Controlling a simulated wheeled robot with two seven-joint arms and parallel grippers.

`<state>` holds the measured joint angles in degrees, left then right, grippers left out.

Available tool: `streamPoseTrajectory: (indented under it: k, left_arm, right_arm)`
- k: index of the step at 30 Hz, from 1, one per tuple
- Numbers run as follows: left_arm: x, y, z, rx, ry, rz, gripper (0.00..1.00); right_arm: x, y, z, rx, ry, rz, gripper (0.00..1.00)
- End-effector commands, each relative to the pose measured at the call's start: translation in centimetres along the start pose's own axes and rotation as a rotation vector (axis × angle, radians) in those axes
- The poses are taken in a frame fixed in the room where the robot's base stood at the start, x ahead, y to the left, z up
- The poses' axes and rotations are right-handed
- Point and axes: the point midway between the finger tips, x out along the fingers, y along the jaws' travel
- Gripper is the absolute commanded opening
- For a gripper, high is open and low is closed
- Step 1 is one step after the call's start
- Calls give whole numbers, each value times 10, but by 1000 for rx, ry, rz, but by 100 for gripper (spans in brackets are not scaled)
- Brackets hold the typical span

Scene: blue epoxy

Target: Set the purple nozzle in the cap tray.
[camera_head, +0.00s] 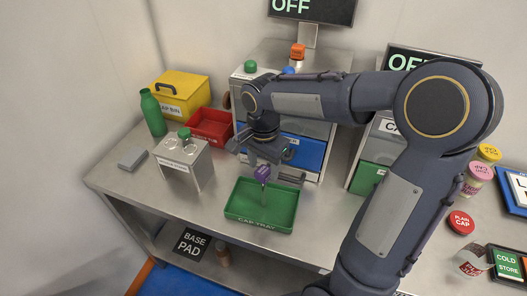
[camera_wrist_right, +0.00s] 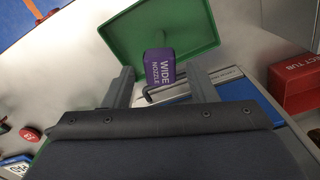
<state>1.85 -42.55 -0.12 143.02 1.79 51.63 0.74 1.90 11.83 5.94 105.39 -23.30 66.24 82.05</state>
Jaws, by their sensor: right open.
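The purple nozzle (camera_head: 262,173), labelled WIDE NOZZLE, shows between the fingers of my right gripper (camera_head: 267,164). The fingers are open, with a gap on each side of the nozzle (camera_wrist_right: 161,68) in the right wrist view. In the head view it looks upright, at the back part of the green cap tray (camera_head: 262,224). I cannot tell whether it rests on the tray floor. The tray (camera_wrist_right: 120,38) is a shallow green tray near the front edge of the bench, and otherwise looks empty. My left gripper is not in view.
A metal stand (camera_head: 183,160) with holes is left of the tray. A red tub (camera_head: 210,126) and yellow cap bin (camera_head: 181,94) stand behind it. Drawer units with blue (camera_head: 303,151) and green fronts stand behind the tray.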

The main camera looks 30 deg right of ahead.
Motion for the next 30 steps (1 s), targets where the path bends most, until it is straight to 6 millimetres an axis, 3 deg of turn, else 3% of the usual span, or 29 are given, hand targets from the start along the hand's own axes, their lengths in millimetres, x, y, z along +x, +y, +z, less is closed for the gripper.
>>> streamPoseTrajectory:
  k: [12, 21, 26, 30]
  left_arm:
    - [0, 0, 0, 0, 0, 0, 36]
    - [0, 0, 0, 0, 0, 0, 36]
    - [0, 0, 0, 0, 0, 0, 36]
    - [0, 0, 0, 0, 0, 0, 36]
  right_arm:
    - [-83, -1, 0, -1, 2, -7, 52]
    - [-117, 2, 1, -12, -1, -9, 52]
    - [-114, 35, 12, -188, -22, -97, 52]
    - [-95, 83, 39, -482, -17, -266, 52]
